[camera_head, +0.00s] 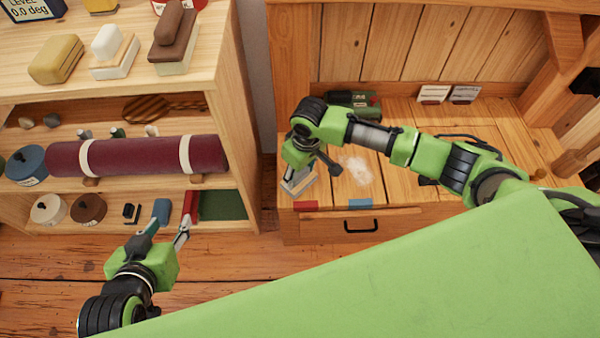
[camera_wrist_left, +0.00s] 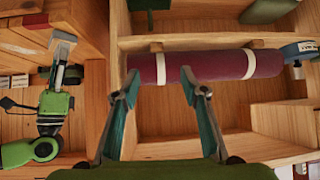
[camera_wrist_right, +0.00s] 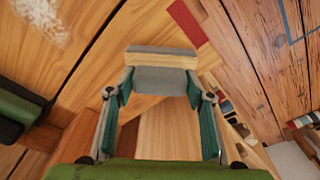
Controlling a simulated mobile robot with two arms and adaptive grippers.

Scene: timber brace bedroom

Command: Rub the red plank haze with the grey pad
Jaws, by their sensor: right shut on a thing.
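The grey pad (camera_head: 299,184), a block with a grey layer and a pale wooden layer, is between the fingers of my right gripper (camera_head: 303,170). The right wrist view shows the pad (camera_wrist_right: 160,78) gripped at both ends. It is at the desk top, over the plank with the red tag (camera_head: 305,206); I cannot tell whether it touches. A white haze patch (camera_head: 356,170) lies to its right, on the plank behind the blue tag (camera_head: 360,204). The pad and gripper hide part of the red-tagged plank; no haze shows on its bare part. My left gripper (camera_head: 173,222) is open and empty before the shelves.
A maroon roll (camera_head: 138,157) with white bands lies on the left shelf (camera_head: 240,130). Several blocks sit on the shelf top. A dark green object (camera_head: 355,102) and two small cards (camera_head: 448,94) are at the back of the desk. A drawer handle (camera_head: 361,227) protrudes in front.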

